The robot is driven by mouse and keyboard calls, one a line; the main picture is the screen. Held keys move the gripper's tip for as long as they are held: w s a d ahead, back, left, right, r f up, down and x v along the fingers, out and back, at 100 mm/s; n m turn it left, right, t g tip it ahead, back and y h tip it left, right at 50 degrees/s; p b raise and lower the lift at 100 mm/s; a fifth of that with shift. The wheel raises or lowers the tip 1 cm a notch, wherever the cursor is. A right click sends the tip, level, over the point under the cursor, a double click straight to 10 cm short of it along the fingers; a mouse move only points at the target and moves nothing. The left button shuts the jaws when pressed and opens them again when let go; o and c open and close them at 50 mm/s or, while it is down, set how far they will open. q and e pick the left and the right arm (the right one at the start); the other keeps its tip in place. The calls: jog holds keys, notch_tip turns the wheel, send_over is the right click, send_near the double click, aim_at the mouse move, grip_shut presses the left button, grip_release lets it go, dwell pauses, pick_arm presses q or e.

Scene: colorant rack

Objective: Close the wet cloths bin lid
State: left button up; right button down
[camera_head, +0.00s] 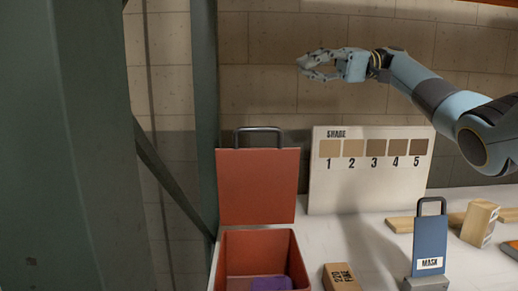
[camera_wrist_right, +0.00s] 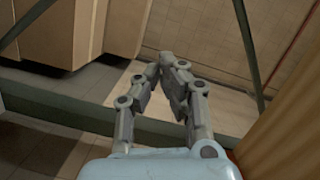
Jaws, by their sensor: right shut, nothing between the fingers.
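The red bin (camera_head: 228,246) stands on the white table in the lower middle of the head view. Its red lid (camera_head: 258,186) stands upright behind the opening, with a dark handle (camera_head: 258,131) on top, so the bin is open. A purple cloth (camera_head: 271,284) lies inside, cut off by the lower frame edge. My right gripper (camera_head: 302,66) is shut and empty, high above and to the right of the lid, apart from it. In the right wrist view its fingertips (camera_wrist_right: 167,62) meet. My left gripper is not in view.
A shade board (camera_head: 318,190) numbered 1 to 5 stands right of the lid. A blue mask holder (camera_head: 430,240), a small brown box (camera_head: 341,278) and wooden blocks (camera_head: 479,222) sit on the table (camera_head: 372,255). A dark green post (camera_head: 204,100) rises left of the bin.

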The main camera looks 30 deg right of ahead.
notch_tip(320, 180, down, 8)
jog(key=b, duration=0.6)
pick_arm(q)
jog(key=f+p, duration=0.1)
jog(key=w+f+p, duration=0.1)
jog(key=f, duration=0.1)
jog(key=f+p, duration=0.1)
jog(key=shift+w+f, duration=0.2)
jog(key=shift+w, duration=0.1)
pick_arm(e)
jog(key=a+f, duration=0.2)
jog(key=a, duration=0.9)
jog(key=shift+s+a+f, duration=0.25)
jog(key=shift+f, duration=0.15)
